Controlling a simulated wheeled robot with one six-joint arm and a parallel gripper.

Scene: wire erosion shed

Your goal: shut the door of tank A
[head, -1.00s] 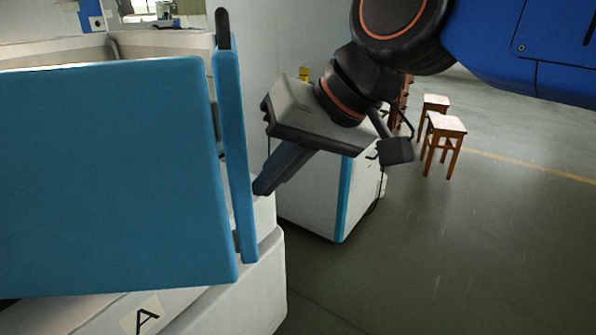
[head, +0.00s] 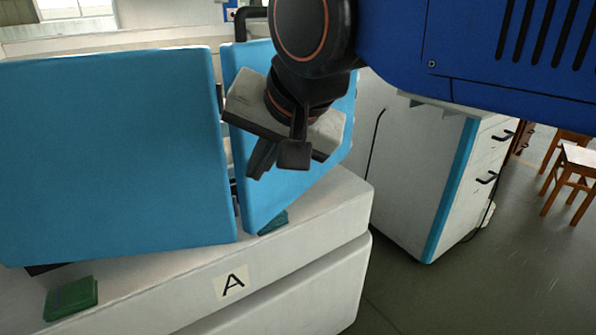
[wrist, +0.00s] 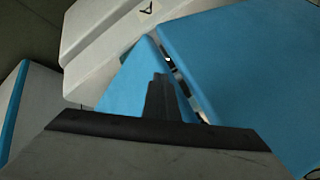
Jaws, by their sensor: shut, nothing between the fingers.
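Tank A has a white base with a letter A label (head: 231,284), also seen in the wrist view (wrist: 146,8). A wide blue panel (head: 110,160) stands at the left. My gripper (head: 262,160) is shut and empty, in front of the narrower panel. In the wrist view its fingers (wrist: 165,95) overlap this panel (wrist: 125,85); I cannot tell whether they touch it.
A green block (head: 70,298) lies on the ledge at the lower left, and a teal piece (head: 273,222) lies below the angled panel. A white cabinet (head: 410,170) with a blue edge stands to the right. Wooden stools (head: 575,165) stand beyond, with bare floor before them.

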